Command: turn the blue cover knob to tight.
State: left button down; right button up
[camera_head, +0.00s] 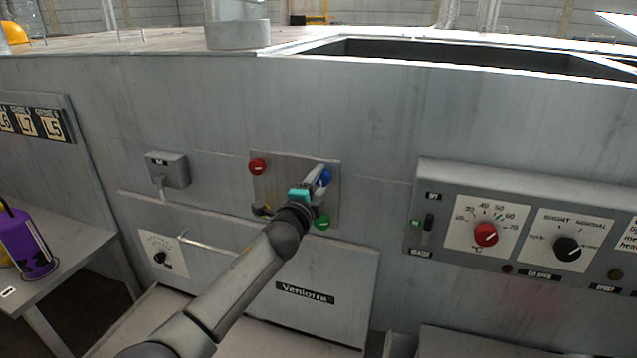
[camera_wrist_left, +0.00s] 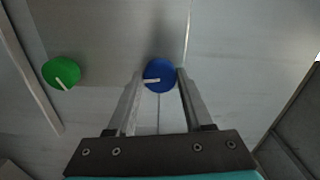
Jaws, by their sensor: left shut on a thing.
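The blue cover knob (camera_head: 324,177) is at the upper right of a small metal plate (camera_head: 290,174) on the machine's front. In the left wrist view the blue knob (camera_wrist_left: 160,73) has a pale pointer line running to the left. My left gripper (camera_head: 317,178) reaches up to it and is shut on it; its two fingers (camera_wrist_left: 160,88) stand on either side of the knob. The gripper partly hides the knob in the head view. My right gripper is not in view.
A red knob (camera_head: 257,166) is at the plate's upper left and a green knob (camera_head: 321,222) at its lower right. A control box (camera_head: 430,180) with a red dial (camera_head: 486,234) and a black dial (camera_head: 567,249) is at the right. A purple container (camera_head: 27,243) stands at the left.

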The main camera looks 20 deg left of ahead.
pick_arm(q)
jog(key=shift+c, duration=1.5)
grip_release()
jog(key=shift+s, duration=0.1)
jog(key=shift+s, duration=0.6)
jog(key=s, duration=1.4)
jog(key=shift+a, duration=0.25)
jog(key=shift+f, duration=0.1)
